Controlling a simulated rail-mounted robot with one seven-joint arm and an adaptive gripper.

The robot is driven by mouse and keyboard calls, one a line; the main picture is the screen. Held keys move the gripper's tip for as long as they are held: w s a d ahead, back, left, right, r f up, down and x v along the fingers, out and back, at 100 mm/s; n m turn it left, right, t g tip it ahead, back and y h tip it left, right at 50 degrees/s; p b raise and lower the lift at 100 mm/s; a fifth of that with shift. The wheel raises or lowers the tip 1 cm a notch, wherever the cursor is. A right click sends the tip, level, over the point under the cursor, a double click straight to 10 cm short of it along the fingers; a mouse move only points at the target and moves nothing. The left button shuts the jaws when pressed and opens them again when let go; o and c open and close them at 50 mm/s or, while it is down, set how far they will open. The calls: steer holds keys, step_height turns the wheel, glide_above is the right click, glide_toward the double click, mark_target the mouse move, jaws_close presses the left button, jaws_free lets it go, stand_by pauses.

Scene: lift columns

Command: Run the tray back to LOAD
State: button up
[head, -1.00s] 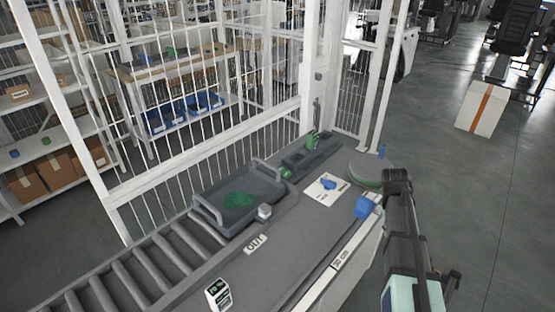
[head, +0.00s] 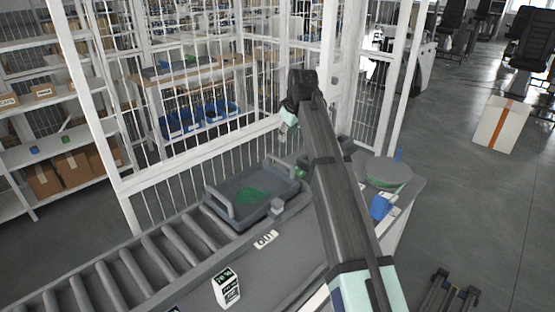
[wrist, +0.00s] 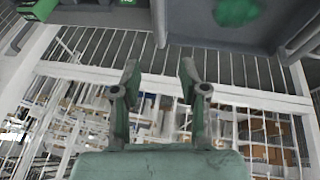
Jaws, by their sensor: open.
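The tray (head: 218,203) is grey with raised end handles and a green patch inside. It sits at the far end of the roller conveyor, against the white barred fence. It also shows at the top of the wrist view (wrist: 205,28). My gripper (wrist: 159,75) is open and empty in the wrist view, with fence bars behind its fingers. In the head view my arm reaches over the counter and its wrist end is to the right of and above the tray; the fingertips are not clear there. No LOAD mark is readable.
Bare rollers (head: 123,277) run from the tray to the lower left. A small grey block (head: 277,207) is by the tray's near corner. An OUT label (head: 265,240), a small sign (head: 227,288) and a blue item (head: 380,207) are on the counter. The white fence (head: 205,155) stands behind.

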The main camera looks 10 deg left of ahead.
mark_target(280, 160)
steer(key=p+x, duration=0.3)
steer(key=x, duration=1.2)
steer(key=shift+w+f, duration=0.1)
steer(key=shift+f, duration=0.1)
jaws_close()
